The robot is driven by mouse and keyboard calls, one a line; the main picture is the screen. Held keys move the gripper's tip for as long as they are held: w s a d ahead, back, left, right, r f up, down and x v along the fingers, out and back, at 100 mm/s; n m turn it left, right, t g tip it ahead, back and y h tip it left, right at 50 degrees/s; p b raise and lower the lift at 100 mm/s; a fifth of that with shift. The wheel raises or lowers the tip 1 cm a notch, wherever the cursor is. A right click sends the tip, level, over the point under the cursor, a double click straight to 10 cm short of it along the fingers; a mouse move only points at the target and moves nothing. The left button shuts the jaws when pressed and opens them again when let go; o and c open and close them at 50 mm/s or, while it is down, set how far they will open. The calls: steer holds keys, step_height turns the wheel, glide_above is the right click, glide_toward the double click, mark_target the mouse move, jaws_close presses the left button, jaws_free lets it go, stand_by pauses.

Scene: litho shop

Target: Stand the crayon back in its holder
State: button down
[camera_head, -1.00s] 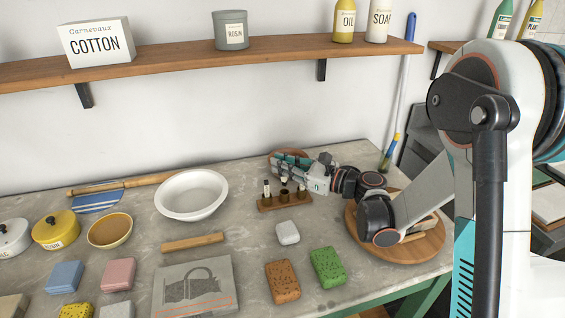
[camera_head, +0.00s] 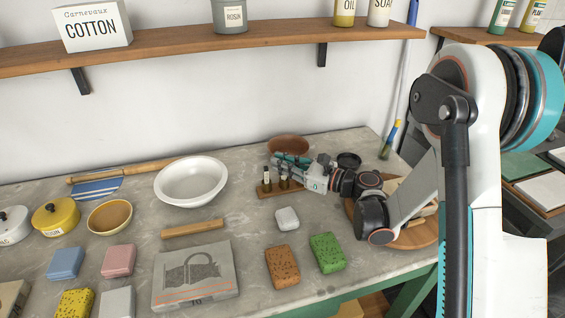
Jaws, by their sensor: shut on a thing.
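The crayon holder (camera_head: 278,192) is a small wooden block at the back of the stone bench. A dark, pale-topped crayon (camera_head: 267,178) stands upright at its left end. My gripper (camera_head: 279,163) reaches in from the right, low over the holder, its fingers pointing left. It is shut on a crayon, but the fingers and the small scale hide most of it. A dark upright piece (camera_head: 284,182) shows just below the fingers at the middle of the holder. I cannot tell whether it is the held crayon or part of the holder. The right end is partly hidden by my gripper.
A brown bowl (camera_head: 288,144) stands close behind my gripper. A white bowl (camera_head: 191,181) is to the left. A white block (camera_head: 287,218), a brown sponge (camera_head: 282,267) and a green sponge (camera_head: 327,252) lie in front. A round wooden board (camera_head: 408,240) lies under my arm.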

steer(key=c, duration=1.6)
jaws_free()
steer(key=shift+r, duration=0.1)
step_height(320, 180, up, 10)
steer(key=shift+f, duration=0.1)
